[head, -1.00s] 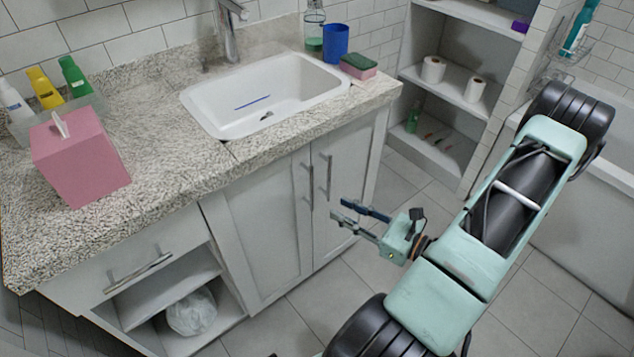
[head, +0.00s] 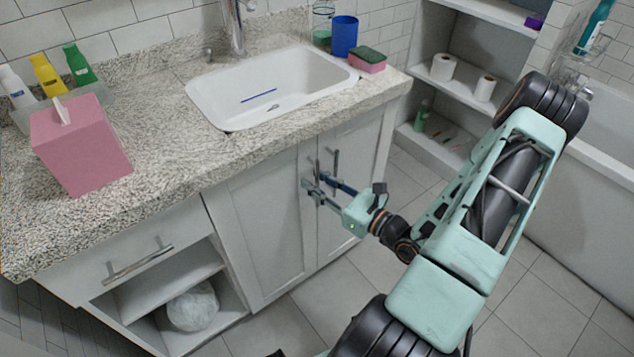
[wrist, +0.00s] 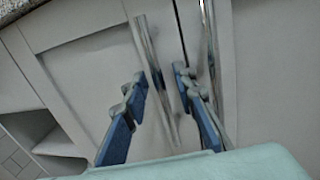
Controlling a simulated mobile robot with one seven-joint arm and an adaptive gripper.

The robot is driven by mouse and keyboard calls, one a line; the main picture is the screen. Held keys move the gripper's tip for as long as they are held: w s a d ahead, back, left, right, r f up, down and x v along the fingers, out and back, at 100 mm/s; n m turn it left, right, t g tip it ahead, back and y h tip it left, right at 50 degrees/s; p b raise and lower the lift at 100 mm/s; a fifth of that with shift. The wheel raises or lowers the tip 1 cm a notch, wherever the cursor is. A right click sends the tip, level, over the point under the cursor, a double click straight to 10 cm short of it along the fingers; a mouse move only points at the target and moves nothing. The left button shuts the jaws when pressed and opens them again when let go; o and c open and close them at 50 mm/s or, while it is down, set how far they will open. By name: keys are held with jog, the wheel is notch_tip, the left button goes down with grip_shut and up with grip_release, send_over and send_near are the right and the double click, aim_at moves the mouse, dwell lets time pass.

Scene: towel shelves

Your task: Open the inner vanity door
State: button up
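The vanity has two closed white doors side by side under the sink. The left door (head: 262,230) and the right door (head: 358,165) each have an upright metal bar handle near their shared seam. My gripper (head: 313,182) is open in front of the left door's handle. In the wrist view, the left door's handle (wrist: 150,50) runs between the two blue fingers of my gripper (wrist: 160,92), with space on both sides. The right door's handle (wrist: 210,60) is outside the right finger. I cannot tell whether the fingers touch a handle.
A drawer (head: 130,262) and open shelves with a white bag (head: 193,308) are left of the doors. The stone countertop (head: 160,170) overhangs them. Open tiled floor (head: 330,290) lies in front. A shelf unit (head: 440,150) and bathtub (head: 590,190) are at right.

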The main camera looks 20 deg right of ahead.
jog(key=shift+c, duration=0.5)
grip_shut()
jog(key=shift+s, duration=0.15)
